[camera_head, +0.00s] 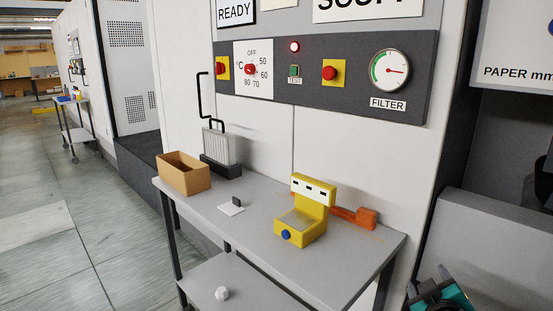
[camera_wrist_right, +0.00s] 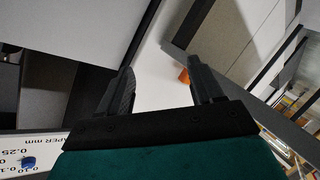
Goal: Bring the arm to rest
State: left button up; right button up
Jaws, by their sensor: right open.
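My right gripper (camera_head: 436,290) shows in part at the bottom right corner of the head view, beside the right end of the grey table (camera_head: 262,226). In the right wrist view my right gripper (camera_wrist_right: 160,75) has its two dark fingers spread apart, with nothing between them. It touches nothing that I can see. The rest of the right arm is mostly out of the head view. My left gripper and left arm are not in view.
On the table stand a cardboard box (camera_head: 184,175), a yellow device (camera_head: 302,215) and an orange tool (camera_head: 359,217). The machine's control panel (camera_head: 340,75) rises behind. Floor at left is open.

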jog(key=s+a+f+n+g+y, duration=0.2)
jog(key=s+a+f+y, duration=0.2)
jog(key=s+a+f, duration=0.45)
jog(key=s+a+f+n+g+y, duration=0.2)
jog(key=s+a+f+y, duration=0.3)
jog(key=s, duration=0.6)
jog(key=w+a+m, duration=0.1)
jog(key=a+m, duration=0.4)
jog(key=a, duration=0.2)
pick_arm(q)
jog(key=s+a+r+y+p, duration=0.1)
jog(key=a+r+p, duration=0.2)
jog(key=p, duration=0.6)
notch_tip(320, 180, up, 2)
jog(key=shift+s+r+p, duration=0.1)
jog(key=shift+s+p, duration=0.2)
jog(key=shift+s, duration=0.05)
pick_arm(e)
jog(key=shift+t+h, duration=0.4)
jog(key=shift+h, duration=0.3)
jog(key=r, duration=0.1)
jog(key=d+r, duration=0.1)
jog(key=r, duration=0.1)
jog(key=s+d+r, duration=0.1)
jog(key=r, duration=0.1)
jog(key=shift+d+r, duration=0.15)
jog(key=shift+d, duration=0.1)
